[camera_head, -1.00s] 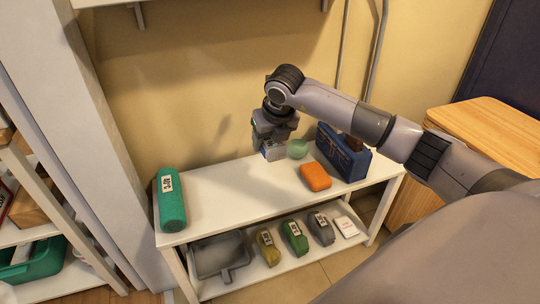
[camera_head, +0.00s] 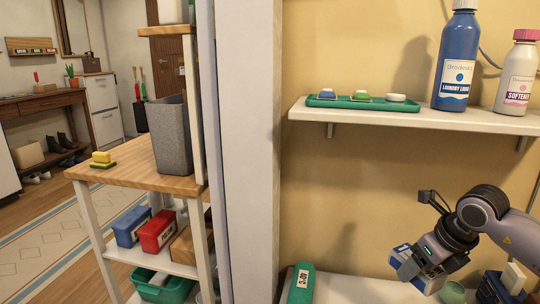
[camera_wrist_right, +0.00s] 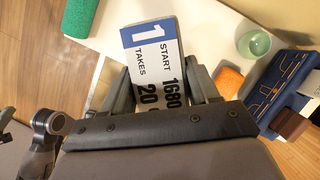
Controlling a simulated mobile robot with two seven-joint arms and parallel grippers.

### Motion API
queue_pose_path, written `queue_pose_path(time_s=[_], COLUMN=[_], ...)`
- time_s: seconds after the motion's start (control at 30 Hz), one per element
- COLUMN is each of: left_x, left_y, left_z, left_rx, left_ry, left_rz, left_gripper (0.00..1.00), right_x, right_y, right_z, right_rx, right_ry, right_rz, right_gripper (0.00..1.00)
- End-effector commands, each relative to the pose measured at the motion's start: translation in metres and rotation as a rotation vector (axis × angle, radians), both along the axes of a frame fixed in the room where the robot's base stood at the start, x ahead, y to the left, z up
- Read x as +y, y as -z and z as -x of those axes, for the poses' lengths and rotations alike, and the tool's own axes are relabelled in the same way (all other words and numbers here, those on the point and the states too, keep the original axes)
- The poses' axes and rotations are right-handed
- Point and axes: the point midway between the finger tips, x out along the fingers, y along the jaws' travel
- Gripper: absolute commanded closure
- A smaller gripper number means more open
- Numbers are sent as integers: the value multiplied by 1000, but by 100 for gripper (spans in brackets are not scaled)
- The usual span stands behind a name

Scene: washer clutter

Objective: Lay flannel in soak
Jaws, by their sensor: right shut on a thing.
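My right gripper (camera_head: 408,268) is shut on a white-and-blue card (camera_head: 403,261). In the right wrist view the card (camera_wrist_right: 153,50) lies between the fingers (camera_wrist_right: 165,84) and reads "1 START", "TAKES" and "20", partly covered. It is held above the white table (camera_wrist_right: 200,25). No cloth can be picked out surely as the flannel. A folded orange thing (camera_wrist_right: 229,82) lies on the table, right of the gripper in the wrist view. No container in view is readably marked as the soak; a green tub (camera_head: 163,287) stands low at left. My left gripper is not in view.
A green roll (camera_head: 302,284), a green cup (camera_head: 453,292) and a blue bag (camera_head: 492,287) are on the white table. Above it, a wall shelf (camera_head: 430,122) holds a green tray (camera_head: 345,103) and two bottles. A pillar (camera_head: 247,150) separates the left rack, with red (camera_head: 157,231) and blue boxes.

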Motion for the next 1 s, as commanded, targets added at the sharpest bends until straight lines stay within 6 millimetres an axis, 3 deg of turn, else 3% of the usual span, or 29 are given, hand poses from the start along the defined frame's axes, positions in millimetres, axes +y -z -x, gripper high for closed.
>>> queue_pose_path(time_s=[0.4,1.0], left_x=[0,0], left_y=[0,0], left_z=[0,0], left_rx=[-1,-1], left_ry=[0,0], left_rz=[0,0], left_gripper=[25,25], right_x=[36,74], right_y=[6,6], right_z=[26,72], right_rx=[-1,1], right_ry=[-704,-1816], right_rz=[-2,-1], right_gripper=[75,75])
